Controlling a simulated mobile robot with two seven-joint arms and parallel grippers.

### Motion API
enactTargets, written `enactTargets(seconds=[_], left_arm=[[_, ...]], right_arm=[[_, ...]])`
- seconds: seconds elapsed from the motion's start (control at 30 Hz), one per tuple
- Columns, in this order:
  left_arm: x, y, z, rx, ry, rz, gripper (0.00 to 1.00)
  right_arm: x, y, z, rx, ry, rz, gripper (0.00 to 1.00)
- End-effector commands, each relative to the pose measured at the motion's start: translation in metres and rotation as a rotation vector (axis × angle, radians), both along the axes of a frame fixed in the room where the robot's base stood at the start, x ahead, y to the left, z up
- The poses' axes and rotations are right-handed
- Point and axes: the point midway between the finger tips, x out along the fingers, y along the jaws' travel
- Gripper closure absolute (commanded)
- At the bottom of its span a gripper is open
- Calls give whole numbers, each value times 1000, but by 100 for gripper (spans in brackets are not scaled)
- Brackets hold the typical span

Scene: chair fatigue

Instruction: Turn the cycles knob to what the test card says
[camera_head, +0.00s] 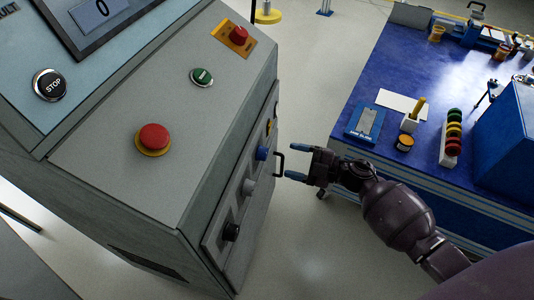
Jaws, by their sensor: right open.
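My right gripper (296,161) is open, its two blue-tipped fingers pointing left at the side panel of a grey console. Nothing shows between the fingers. On that panel sit a black knob (231,232), a grey knob (248,187) and a blue knob (262,154). The fingertips are just right of the blue knob, and I cannot tell how far off in depth. The knobs' labels and settings are not readable, so I cannot tell which is the cycles knob. A blank-looking white card (402,103) lies on the blue table; I cannot tell whether it is the test card.
A black handle (280,164) sticks out of the console beside the fingertips. The console top has a red mushroom button (154,138), a green button (201,77) and a STOP button (50,85). The blue table (355,85) at right holds gauges and trays. Floor shows between them.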

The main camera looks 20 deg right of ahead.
Motion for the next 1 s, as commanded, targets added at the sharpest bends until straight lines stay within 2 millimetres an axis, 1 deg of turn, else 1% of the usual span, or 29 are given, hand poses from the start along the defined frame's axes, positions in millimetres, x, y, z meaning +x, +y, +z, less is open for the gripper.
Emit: enactTargets(seconds=[0.03,0.2,0.4,0.6,0.87,0.97,1.0], left_arm=[[-2,0,-4,3,8,-2,57],[-3,-1,-6,10,9,-12,57],[3,-3,0,8,-16,-20,57],[5,-3,1,4,-29,-20,57],[4,-2,0,5,-27,-19,57],[4,-2,-1,4,-26,-17,57],[4,-2,-1,4,-25,-15,57]], right_arm=[[5,8,-3,4,3,1,32],[24,30,-3,3,4,0,32],[39,48,-3,3,4,-1,32],[46,56,-2,3,3,-1,32],[46,56,-1,2,2,-1,32],[46,56,-1,2,2,-1,46],[46,56,-1,2,2,-1,52]])
